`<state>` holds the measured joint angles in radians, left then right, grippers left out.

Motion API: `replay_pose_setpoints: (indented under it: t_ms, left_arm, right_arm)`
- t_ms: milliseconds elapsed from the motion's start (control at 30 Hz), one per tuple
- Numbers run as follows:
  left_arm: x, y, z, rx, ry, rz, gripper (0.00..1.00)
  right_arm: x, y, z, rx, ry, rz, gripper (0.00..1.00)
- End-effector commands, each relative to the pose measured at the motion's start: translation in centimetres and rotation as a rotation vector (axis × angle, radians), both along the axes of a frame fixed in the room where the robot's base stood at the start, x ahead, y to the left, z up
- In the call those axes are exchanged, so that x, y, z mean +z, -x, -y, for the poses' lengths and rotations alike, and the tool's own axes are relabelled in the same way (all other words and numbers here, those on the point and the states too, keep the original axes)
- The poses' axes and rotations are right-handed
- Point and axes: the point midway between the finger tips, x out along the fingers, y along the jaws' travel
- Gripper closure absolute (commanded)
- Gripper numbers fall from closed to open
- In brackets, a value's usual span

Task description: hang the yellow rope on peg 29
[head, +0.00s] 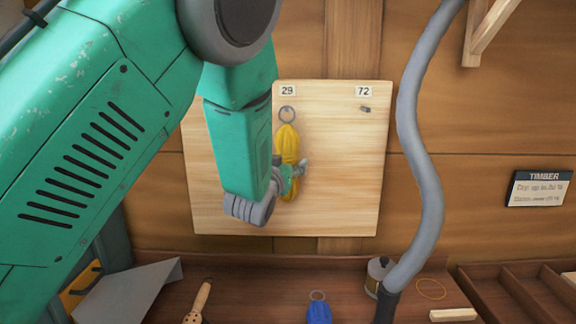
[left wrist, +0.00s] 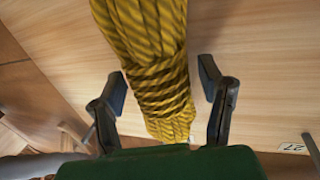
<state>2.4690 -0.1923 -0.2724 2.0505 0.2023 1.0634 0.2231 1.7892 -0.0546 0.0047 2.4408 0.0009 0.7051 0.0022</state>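The yellow rope (head: 288,148) is a bundled coil with a grey ring at its top. It hangs upright against the pale peg board (head: 335,195), its ring directly under the label 29 (head: 287,91); the peg itself is hard to make out. My left gripper (head: 291,180) is at the lower half of the rope. In the left wrist view the rope (left wrist: 150,45) passes between the open fingers (left wrist: 163,88), with a narrow gap visible on each side. My left arm hides the board's left part. My right gripper is not in view.
A bare peg (head: 365,109) is under the label 72 (head: 363,91). A grey hose (head: 412,150) hangs right of the board. Below, the bench holds a blue bundle (head: 318,312), a wooden-handled tool (head: 198,302), a can (head: 378,272) and a divided tray (head: 520,290).

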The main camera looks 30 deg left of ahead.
Motion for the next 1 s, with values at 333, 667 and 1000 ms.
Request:
replay_pose_setpoints:
  t_ms: [333, 667, 1000]
  left_arm:
    - [-0.1, 0.1, 0.1, 0.0, 0.001, -0.002, 0.25]
    - [-0.1, 5.0, 1.4, 0.0, 0.001, -0.003, 0.25]
    - [-0.2, 10.5, 3.0, 0.0, 0.001, -0.002, 0.25]
  right_arm:
    - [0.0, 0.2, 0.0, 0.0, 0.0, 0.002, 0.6]
    - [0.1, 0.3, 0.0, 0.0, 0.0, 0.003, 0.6]
    - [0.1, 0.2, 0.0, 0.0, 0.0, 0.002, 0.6]
